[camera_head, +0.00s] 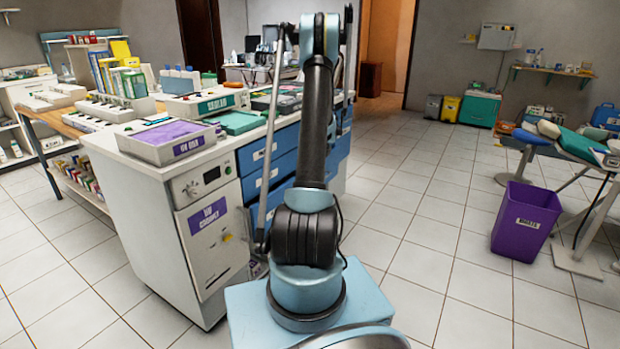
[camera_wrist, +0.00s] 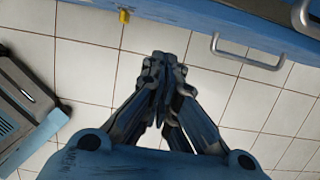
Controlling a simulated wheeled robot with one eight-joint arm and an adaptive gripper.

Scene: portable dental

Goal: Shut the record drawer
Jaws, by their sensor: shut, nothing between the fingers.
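In the head view a cabinet with blue drawers (camera_head: 256,182) stands behind my arm, and my arm hides part of its fronts. I cannot tell which of these is the record drawer, or how far any is open. In the wrist view a blue drawer front (camera_wrist: 225,30) crosses the top right, with a silver bar handle (camera_wrist: 245,56). A second handle (camera_wrist: 306,16) is cut by the right corner. My gripper (camera_wrist: 163,62) is shut and empty over the floor tiles, left of the handle and apart from it. The head view does not show my gripper.
A white cabinet with a purple label (camera_head: 207,216) stands left of my arm, with a purple-topped tray (camera_head: 168,139) on it. A purple bin (camera_head: 525,222) and a treatment chair (camera_head: 575,142) are at the right. The tiled floor (camera_head: 440,235) between is clear.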

